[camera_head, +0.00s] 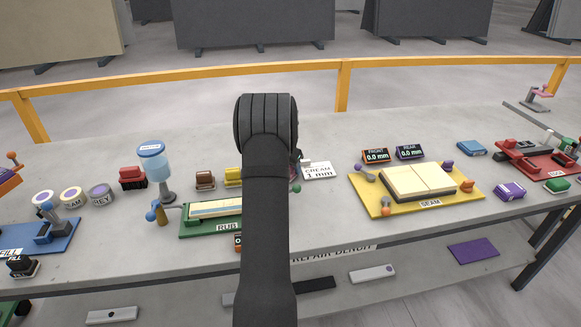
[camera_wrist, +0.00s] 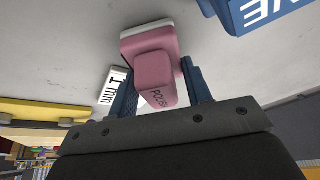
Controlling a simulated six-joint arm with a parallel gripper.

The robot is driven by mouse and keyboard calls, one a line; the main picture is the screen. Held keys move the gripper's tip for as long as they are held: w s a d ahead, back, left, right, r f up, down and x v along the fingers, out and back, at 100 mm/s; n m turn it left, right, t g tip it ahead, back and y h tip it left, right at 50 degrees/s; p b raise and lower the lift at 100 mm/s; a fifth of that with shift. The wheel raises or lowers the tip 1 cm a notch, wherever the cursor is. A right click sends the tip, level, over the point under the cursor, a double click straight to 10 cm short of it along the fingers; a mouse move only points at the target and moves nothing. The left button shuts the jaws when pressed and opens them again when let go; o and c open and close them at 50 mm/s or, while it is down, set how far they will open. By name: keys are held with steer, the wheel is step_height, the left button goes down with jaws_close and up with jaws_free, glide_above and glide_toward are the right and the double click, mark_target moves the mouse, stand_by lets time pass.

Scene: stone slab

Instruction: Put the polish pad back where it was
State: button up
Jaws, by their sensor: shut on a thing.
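The polish pad (camera_wrist: 152,52) is a pink block with a white layer at its far end and a raised pink grip lettered "POLISH". In the wrist view my gripper (camera_wrist: 158,82) has its two blue fingers on either side of the pad's pink grip, shut on it. Whether the pad touches the grey surface behind it, I cannot tell. In the head view my dark arm hides the gripper and nearly all of the pad.
A white "CREAM 1 mm" card (camera_head: 317,170) lies just right of my arm. The yellow SEAM board (camera_head: 372,204) is further right. The green RUB board (camera_head: 198,228) is left, partly behind my arm. A blue block (camera_wrist: 255,12) with white lettering is near the pad.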

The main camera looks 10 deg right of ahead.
steer(key=shift+f, duration=0.1)
steer(key=o, duration=0.9)
steer(key=v, duration=1.2)
steer(key=shift+d, duration=0.1)
steer(key=x, duration=1.2)
steer(key=shift+f, duration=0.15)
step_height(320, 180, up, 3)
steer(key=shift+f, duration=0.1)
steer(key=shift+r, duration=0.55)
